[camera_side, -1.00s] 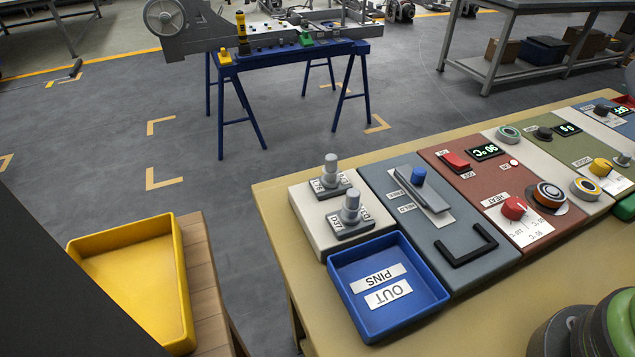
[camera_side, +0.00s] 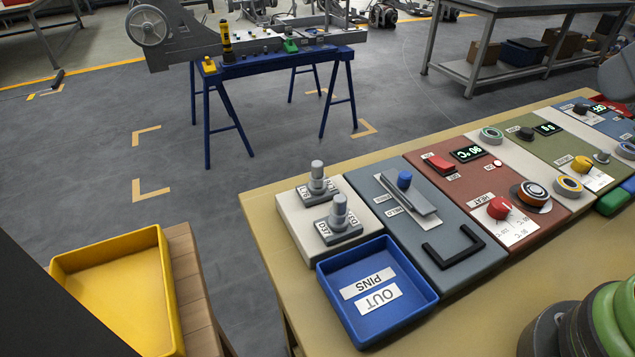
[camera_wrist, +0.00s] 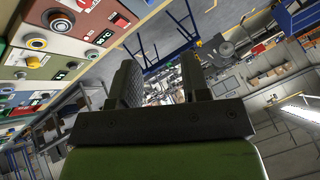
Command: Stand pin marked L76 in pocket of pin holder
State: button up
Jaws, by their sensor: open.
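Two grey pins stand upright on a white panel in the side view, a back pin (camera_side: 317,174) and a front pin (camera_side: 340,208). Each rises from a dark grey square base, the back base (camera_side: 319,193) and the front base (camera_side: 343,231). Small white labels by them are upside down and too small to read surely, so I cannot tell which is L76. My gripper (camera_wrist: 160,72) shows in the wrist view, its two dark fingers apart with nothing between them. It points out over the room, away from the pins. No pin shows in the wrist view.
An empty blue tray (camera_side: 416,291) marked OUT PINS sits in front of the pins. A grey panel (camera_side: 436,224) with a blue-knobbed lever and black handle stands right of them. A yellow bin (camera_side: 60,267) is at left. Bare bench (camera_side: 480,308) lies in front of the panels.

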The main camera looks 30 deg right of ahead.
jog(key=shift+o, duration=0.2)
jog(key=shift+o, duration=0.6)
jog(key=shift+w, duration=0.1)
jog(key=m+g, duration=0.5)
jog(key=m, duration=1.7)
send_over(320, 164)
notch_tip(320, 164, down, 14)
jog(key=shift+d+r, duration=0.15)
jog(key=shift+r, duration=0.1)
jog(key=shift+a+f+m+g, duration=0.2)
jog(key=shift+f+m+g, duration=0.1)
jog(key=shift+f+m, duration=0.2)
jog(key=shift+s+d+f+x, duration=0.1)
jog(key=shift+s+d+x, duration=0.15)
jog(key=shift+x, duration=1.15)
jog(key=shift+s+d+f+x, duration=0.15)
jog(key=shift+d+x, duration=0.1)
jog(key=shift+x, duration=1.2)
jog(key=shift+s+d+r+x, duration=0.1)
jog(key=shift+s+d+x, duration=0.15)
jog(key=shift+x, duration=1.15)
jog(key=shift+f, duration=0.1)
